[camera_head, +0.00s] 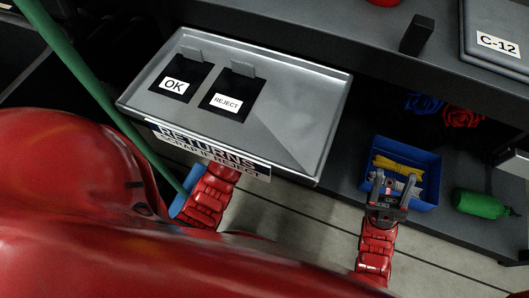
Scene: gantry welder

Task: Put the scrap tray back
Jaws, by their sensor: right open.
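A blue open tray (429,163), which I take to be the scrap tray, sits at the right on the dark lower shelf. It holds a yellow bundle (397,164) and some grey pieces. My right gripper (395,182) is open at the tray's near side, its fingers upright and overlapping the near wall in the picture. I cannot tell whether the fingers touch the wall or straddle it. My left arm reaches up under the sheet-metal returns chute, and its gripper is hidden there.
The grey returns chute (300,125) has OK (173,84) and REJECT (227,103) slots. A green pole (85,75) slants at left. A green cylinder (479,204) lies right of the tray. Blue (424,103) and red (462,119) coils lie behind it.

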